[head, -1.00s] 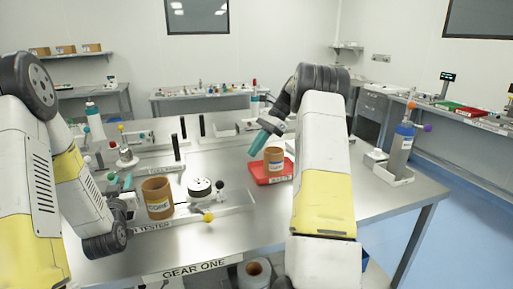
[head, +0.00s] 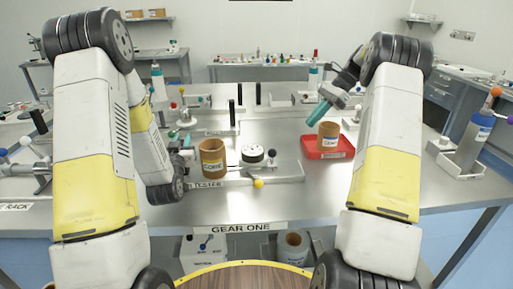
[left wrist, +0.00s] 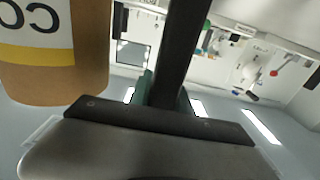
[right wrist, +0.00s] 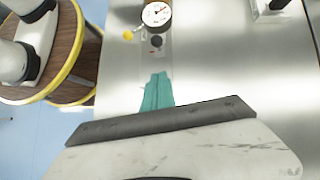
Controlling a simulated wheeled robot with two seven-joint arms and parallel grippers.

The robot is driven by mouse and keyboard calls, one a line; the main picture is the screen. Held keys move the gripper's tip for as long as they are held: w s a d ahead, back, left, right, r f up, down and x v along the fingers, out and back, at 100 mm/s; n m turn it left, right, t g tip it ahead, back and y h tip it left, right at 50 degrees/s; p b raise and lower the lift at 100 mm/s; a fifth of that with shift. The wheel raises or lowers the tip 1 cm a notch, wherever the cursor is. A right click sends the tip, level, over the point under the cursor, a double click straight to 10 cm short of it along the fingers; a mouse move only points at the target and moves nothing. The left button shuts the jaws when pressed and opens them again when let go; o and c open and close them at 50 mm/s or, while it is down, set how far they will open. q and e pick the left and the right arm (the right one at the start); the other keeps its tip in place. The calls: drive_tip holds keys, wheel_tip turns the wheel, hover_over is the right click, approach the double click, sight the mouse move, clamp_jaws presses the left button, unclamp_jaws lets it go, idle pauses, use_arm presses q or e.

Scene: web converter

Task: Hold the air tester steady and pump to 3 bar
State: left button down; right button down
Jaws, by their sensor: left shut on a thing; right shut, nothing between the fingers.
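The air tester (head: 285,172) is a flat metal base on the table, labelled TESTER at its front. A brown cardboard core (head: 213,158) stands on its left end. Beside it is a round black-rimmed gauge (head: 252,154); its white dial faces up in the right wrist view (right wrist: 157,14), too small to read. A yellow ball (head: 258,183) and a black knob (head: 271,153) are near the gauge. My left gripper (head: 178,134) is beside the core, shut on a dark bar (left wrist: 187,50), seen between its teal fingers. My right gripper (head: 318,112) is shut and empty, above the table right of the tester.
A red tray (head: 345,150) holding another core (head: 328,135) lies close to my right gripper. Black posts (head: 232,115) stand behind the tester. A blue-and-grey cylinder (head: 478,135) stands in a holder at the right. Table between tester and front edge is clear.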

drive_tip(key=c, duration=1.6)
unclamp_jaws()
drive_tip(key=shift+a, duration=0.35)
drive_tip(key=o, duration=0.5)
drive_tip(key=s+a+n+h, duration=0.1)
drive_tip(key=a+h, duration=0.2)
drive_tip(key=a, duration=0.2)
drive_tip(key=shift+s+a+r+t, duration=0.35)
drive_tip(key=shift+r+t, duration=0.05)
drive_tip(key=n+t+h, duration=0.3)
drive_tip(key=h, duration=0.1)
approach(273, 150)
drive_tip(key=x, duration=0.9)
drive_tip(key=shift+w+f, duration=0.2)
drive_tip(key=shift+f, duration=0.15)
clamp_jaws()
